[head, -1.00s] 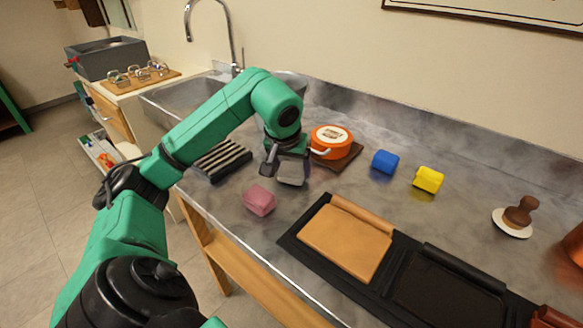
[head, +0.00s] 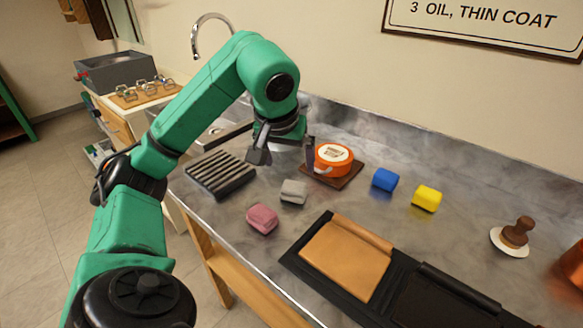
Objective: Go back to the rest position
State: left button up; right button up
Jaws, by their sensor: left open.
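My left gripper (head: 284,153) is open and empty. It hangs above the metal counter (head: 233,222), between the black ribbed rack (head: 221,174) and the orange tin (head: 333,158). A grey block (head: 293,192) lies on the counter below the gripper, apart from it. A pink block (head: 262,219) lies nearer the front edge. My left arm comes in from the lower left with its elbow raised. My right gripper is not in view.
The orange tin stands on a brown board. Blue (head: 385,180) and yellow (head: 426,198) blocks lie to its right. A tan leather panel (head: 345,258) lies on a black mat in front. The sink is behind my arm.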

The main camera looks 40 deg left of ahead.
pick_arm(q)
jog(key=shift+s+r, duration=0.1)
jog(key=shift+r, duration=0.15)
dwell(0.3)
